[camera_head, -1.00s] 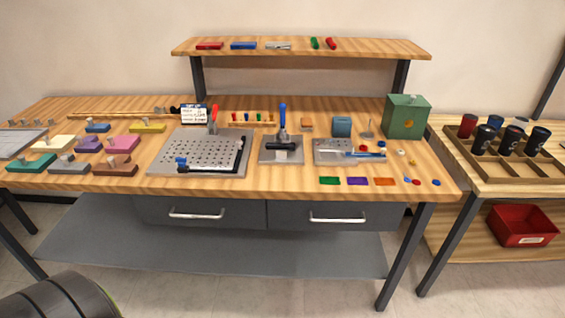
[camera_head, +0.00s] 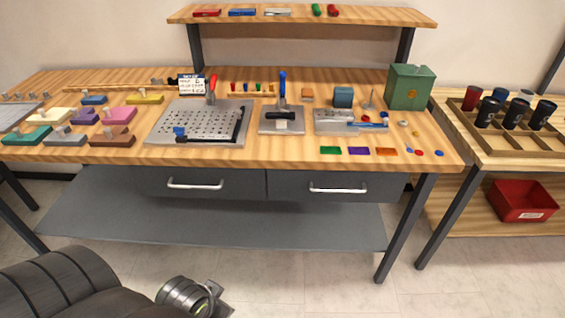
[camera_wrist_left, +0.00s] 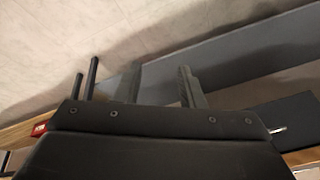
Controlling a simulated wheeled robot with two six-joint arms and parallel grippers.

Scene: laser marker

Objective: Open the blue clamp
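The blue clamp has a tall upright blue handle (camera_head: 282,85) and sits on a grey metal plate (camera_head: 268,127) near the middle of the bench. A small light block shows at the foot of the clamp. My left arm comes in at the bottom left of the head view, low in front of the bench and well away from the clamp. My left gripper (camera_wrist_left: 160,83) shows in the left wrist view with its two fingers apart and nothing between them. The clamp cannot be made out in that view. My right gripper is not in view.
Left of the clamp is a perforated plate (camera_head: 185,122) with a red-handled clamp (camera_head: 212,88). Right of it is another metal plate (camera_head: 335,124) with a blue tool. A green box (camera_head: 409,88) stands at the back right. A shelf (camera_head: 350,18) spans above the bench.

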